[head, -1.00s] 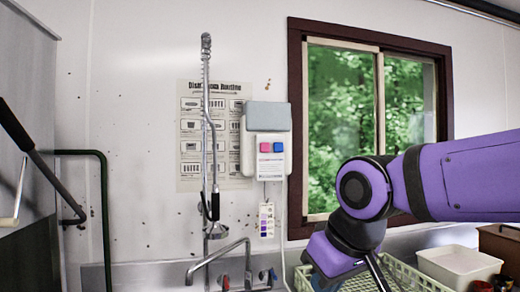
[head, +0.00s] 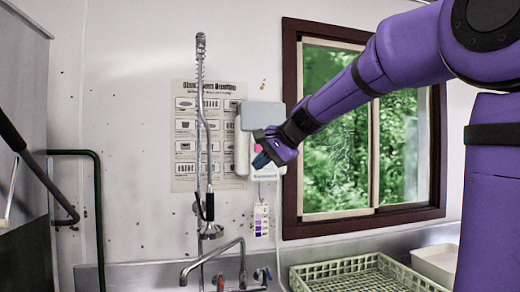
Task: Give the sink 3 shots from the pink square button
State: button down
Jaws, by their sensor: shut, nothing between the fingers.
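The dispenser (head: 262,116) hangs on the wall left of the window, with a blue-grey top and a white body. My gripper (head: 259,149) is in front of its face and covers the area of the two square buttons. I cannot tell whether the fingers touch the face. The gripper is shut and holds nothing. The sink's faucet (head: 214,262) stands at the bottom, below and left of the dispenser; the basin is out of view.
A tall spray hose (head: 203,130) stands left of the dispenser, before a wall poster (head: 185,143). A colour-patch card (head: 261,219) hangs below the dispenser. A pale green rack (head: 365,274) and a white bin (head: 436,262) sit at lower right.

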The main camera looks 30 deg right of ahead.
jog(key=w+d+r+m+t, duration=0.3)
jog(key=w+d+r+m, duration=0.1)
jog(key=w+d, duration=0.6)
jog(key=shift+w+d+m+y, duration=0.2)
jog(key=shift+w+m+y, duration=0.1)
jog(key=shift+w+m, duration=0.35)
jog(key=shift+w+r, duration=0.1)
send_near(256, 149)
jog(key=shift+w+a+f, duration=0.8)
jog(key=shift+w+a, duration=0.05)
jog(key=shift+w, duration=0.1)
jog(key=shift+w+a+f, duration=0.75)
jog(key=shift+w+a, duration=0.05)
jog(key=shift+w, duration=0.2)
jog(key=shift+w+d, duration=0.1)
jog(key=shift+w, duration=0.3)
jog(key=shift+w+d, duration=0.2)
jog(key=shift+w, duration=0.55)
dwell(0.9)
jog(key=shift+s, duration=0.1)
jog(key=shift+s+a, duration=0.15)
jog(key=shift+s, duration=0.4)
jog(key=shift+s+a, duration=0.15)
jog(key=shift+s, duration=0.35)
